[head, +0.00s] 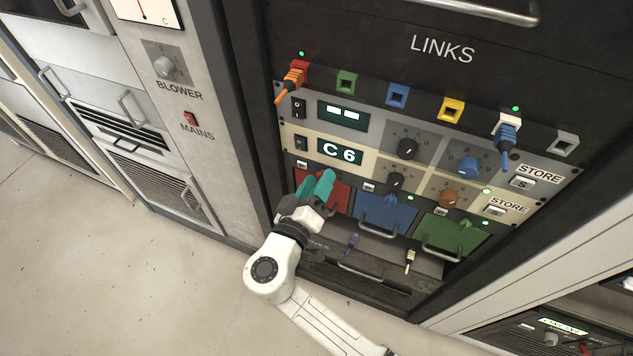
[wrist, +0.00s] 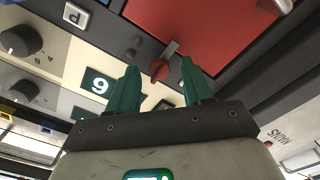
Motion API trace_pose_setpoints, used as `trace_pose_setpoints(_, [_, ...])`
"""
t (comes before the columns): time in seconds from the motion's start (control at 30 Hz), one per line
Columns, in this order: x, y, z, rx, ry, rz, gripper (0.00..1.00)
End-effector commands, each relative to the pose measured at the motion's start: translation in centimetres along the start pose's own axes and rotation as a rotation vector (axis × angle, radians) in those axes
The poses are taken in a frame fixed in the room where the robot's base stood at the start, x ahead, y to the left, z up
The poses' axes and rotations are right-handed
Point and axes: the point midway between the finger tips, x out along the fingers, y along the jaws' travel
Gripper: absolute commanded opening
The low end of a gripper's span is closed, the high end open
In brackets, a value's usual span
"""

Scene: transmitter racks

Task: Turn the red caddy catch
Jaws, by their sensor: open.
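The red caddy (head: 339,197) is the left one of three caddies in the lower rack; its red front (wrist: 200,25) fills the top of the wrist view. The red catch (wrist: 159,70) is a small red knob at the caddy's edge, with a short grey tongue (wrist: 171,48) slanting from it toward the red front. My gripper (head: 319,184) is open in front of the red caddy and hides the catch in the head view. In the wrist view the catch shows between the green fingertips (wrist: 159,65); I cannot tell whether they touch it.
The blue caddy (head: 386,212) and green caddy (head: 440,236) stand to the right, with handles sticking out. Above are knobs and a display reading C6 (head: 342,151). The floor (head: 130,260) at the left is clear.

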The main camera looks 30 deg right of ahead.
Motion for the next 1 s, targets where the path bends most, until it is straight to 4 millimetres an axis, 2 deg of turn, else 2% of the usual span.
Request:
trace_pose_setpoints(0.2, [0.02, 0.00, 0.01, 0.000, 0.000, 0.000, 0.49])
trace_pose_setpoints(0.7, [-0.01, -0.02, 0.02, 0.000, 0.000, 0.000, 0.01])
trace_pose_setpoints(1.0, [-0.01, -0.03, 0.03, -0.016, 0.000, -0.001, 0.00])
